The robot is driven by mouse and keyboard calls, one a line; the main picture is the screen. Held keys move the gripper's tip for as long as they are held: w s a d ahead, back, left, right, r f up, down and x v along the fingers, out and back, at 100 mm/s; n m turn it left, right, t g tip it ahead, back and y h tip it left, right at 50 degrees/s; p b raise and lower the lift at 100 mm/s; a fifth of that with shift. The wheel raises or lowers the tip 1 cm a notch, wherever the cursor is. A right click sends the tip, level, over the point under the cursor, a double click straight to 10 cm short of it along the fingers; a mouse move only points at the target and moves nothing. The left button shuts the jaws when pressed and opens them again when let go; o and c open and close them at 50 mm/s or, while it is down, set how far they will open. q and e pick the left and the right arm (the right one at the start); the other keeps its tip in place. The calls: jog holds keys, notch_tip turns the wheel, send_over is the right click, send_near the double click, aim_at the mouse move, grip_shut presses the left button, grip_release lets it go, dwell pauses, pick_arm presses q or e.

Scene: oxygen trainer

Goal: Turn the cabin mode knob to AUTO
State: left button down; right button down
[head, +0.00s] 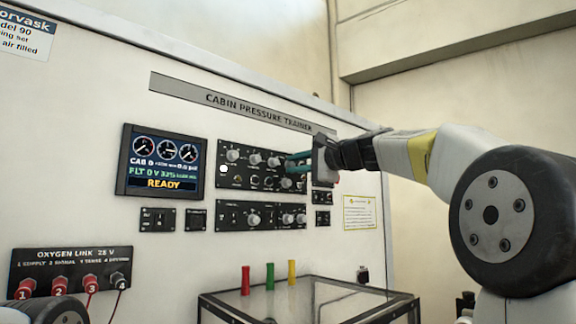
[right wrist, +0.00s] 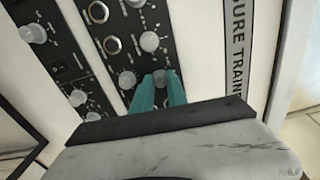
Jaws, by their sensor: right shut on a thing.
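The upper black control panel (head: 222,178) on the white trainer board carries rows of pale round knobs. My right gripper (head: 290,163) reaches in from the right with its teal fingers at the panel's upper right. In the right wrist view the fingers are shut on a grey knob (right wrist: 160,76), one at each side of it. The fingers mostly hide that knob in the head view. Its label and pointer cannot be read, so I cannot tell its setting or confirm it is the cabin mode knob. My left gripper is not in view.
Neighbouring knobs (right wrist: 150,41) sit close to the fingers. A screen (head: 160,162) reading READY is left of the panel, and a second knob panel (head: 235,222) is below. Oxygen link jacks (head: 70,270) with cables are at lower left. A glass-topped case (head: 300,296) stands below.

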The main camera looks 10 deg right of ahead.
jog(key=shift+f+n, duration=0.1)
jog(key=shift+n, duration=1.7)
jog(key=c, duration=1.3)
grip_release()
jog(key=shift+s+d, duration=0.1)
jog(key=v, duration=0.7)
jog(key=shift+s+d, duration=0.2)
